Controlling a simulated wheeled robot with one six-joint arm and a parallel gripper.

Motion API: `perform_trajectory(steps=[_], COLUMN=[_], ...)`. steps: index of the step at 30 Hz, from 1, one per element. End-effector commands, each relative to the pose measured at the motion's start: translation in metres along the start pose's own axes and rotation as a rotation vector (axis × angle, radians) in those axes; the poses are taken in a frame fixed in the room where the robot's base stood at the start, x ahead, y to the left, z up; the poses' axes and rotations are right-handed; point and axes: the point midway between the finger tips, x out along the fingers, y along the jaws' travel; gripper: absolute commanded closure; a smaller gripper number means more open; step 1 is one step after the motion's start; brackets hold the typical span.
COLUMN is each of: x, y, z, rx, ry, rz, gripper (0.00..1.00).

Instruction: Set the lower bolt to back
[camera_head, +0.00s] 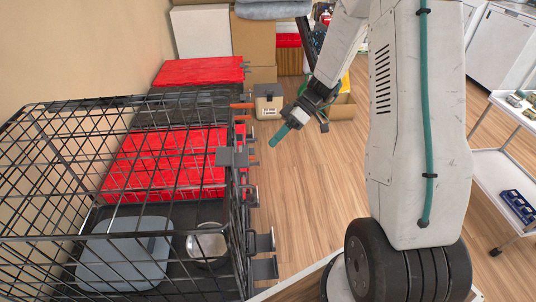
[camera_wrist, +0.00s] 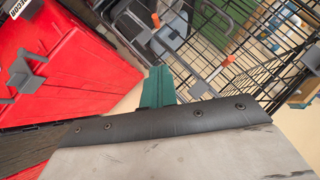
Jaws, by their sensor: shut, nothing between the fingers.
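A black wire crate (camera_head: 110,237) fills the lower left of the head view. Grey latch parts (camera_head: 232,156) and orange-tipped pieces (camera_head: 241,105) sit along its right side. In the wrist view, grey metal parts (camera_wrist: 170,38) and orange tips (camera_wrist: 228,60) show against the wire grid. I cannot tell which of these is the lower bolt or how it is set. My gripper (camera_head: 279,139), with teal fingers, is shut and empty, to the right of the crate's upper right side. The teal fingers also show in the wrist view (camera_wrist: 158,88), with nothing held between them.
Red totes (camera_head: 165,180) show through the crate's wires, and a red lid (camera_head: 198,71) lies behind. A grey tray (camera_head: 123,262) and a metal bowl (camera_head: 207,246) are in the crate. Boxes stand at the back. Wooden floor (camera_head: 300,205) is clear right of the crate.

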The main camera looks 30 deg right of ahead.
Motion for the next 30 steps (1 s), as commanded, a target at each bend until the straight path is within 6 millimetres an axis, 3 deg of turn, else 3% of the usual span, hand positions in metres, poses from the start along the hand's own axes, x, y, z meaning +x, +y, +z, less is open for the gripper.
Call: perform_trajectory(steps=[13, 21, 30], x=[0.092, 0.114, 0.117], y=[-0.001, -0.001, 0.0], z=[0.001, 0.025, 0.029], rx=[0.003, 0.002, 0.001], ry=[-0.004, -0.001, -0.001], rz=[-0.005, -0.002, 0.0], gripper=[1.0, 1.0, 1.0])
